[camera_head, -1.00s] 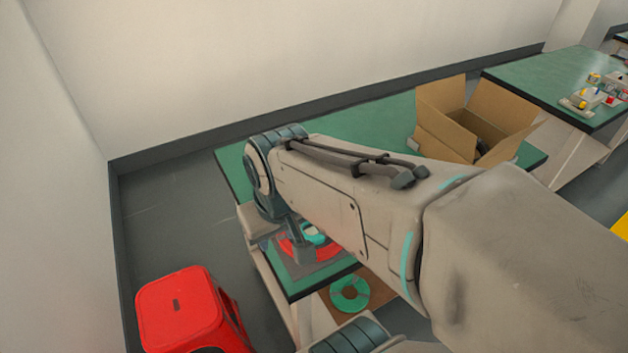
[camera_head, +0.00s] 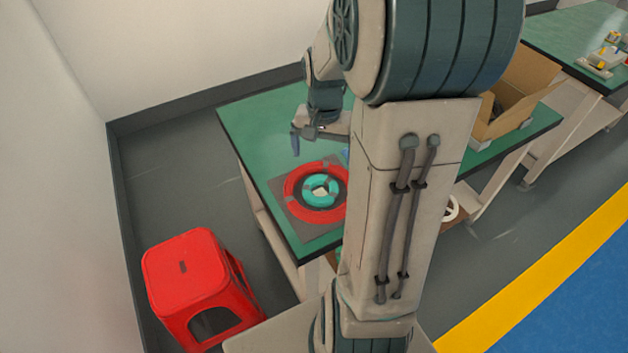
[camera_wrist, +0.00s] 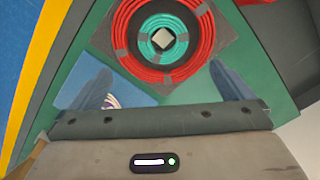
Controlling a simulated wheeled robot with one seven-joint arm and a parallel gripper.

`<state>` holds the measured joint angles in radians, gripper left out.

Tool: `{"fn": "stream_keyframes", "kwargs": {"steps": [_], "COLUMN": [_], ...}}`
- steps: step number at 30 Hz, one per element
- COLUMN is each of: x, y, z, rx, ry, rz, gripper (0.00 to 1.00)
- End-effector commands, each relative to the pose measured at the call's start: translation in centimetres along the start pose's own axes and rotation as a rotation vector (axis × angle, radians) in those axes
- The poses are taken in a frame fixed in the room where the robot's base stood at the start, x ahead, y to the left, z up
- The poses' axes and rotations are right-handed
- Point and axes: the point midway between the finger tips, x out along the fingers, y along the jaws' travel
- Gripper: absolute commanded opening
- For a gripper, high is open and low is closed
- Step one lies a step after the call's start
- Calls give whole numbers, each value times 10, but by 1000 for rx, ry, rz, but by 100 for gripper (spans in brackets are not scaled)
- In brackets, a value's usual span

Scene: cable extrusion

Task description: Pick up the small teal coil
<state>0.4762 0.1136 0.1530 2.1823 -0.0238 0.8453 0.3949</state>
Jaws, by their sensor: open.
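The small teal coil (camera_head: 321,190) lies flat inside a larger red coil (camera_head: 296,207) on a grey square mat (camera_head: 306,229) near the left front edge of the green table. In the wrist view the teal coil (camera_wrist: 158,39) shows at the top middle, ringed by the red coil (camera_wrist: 118,20), with a pale square at its centre. My gripper (camera_wrist: 163,88) is open and empty, its two fingers apart below the coils in that view. In the head view a finger of my gripper (camera_head: 295,143) shows above the table, behind the coils; the rest is partly hidden by my arm.
A red stool (camera_head: 192,280) stands on the floor left of the table (camera_head: 262,118). An open cardboard box (camera_head: 522,92) sits on the table's right part, partly behind my arm. A blue flat item (camera_wrist: 125,95) lies near the coils. A second table (camera_head: 570,40) stands at the far right.

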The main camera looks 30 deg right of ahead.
Motion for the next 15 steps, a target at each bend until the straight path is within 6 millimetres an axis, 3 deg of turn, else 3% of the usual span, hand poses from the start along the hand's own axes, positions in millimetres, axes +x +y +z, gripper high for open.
{"fn": "stream_keyframes", "kwargs": {"steps": [9,15], "x": [60,81], "y": [-1,-1], "z": [1,0], "rx": [-1,0], "ry": [-7,-3], "rz": [1,0], "gripper": [100,100]}}
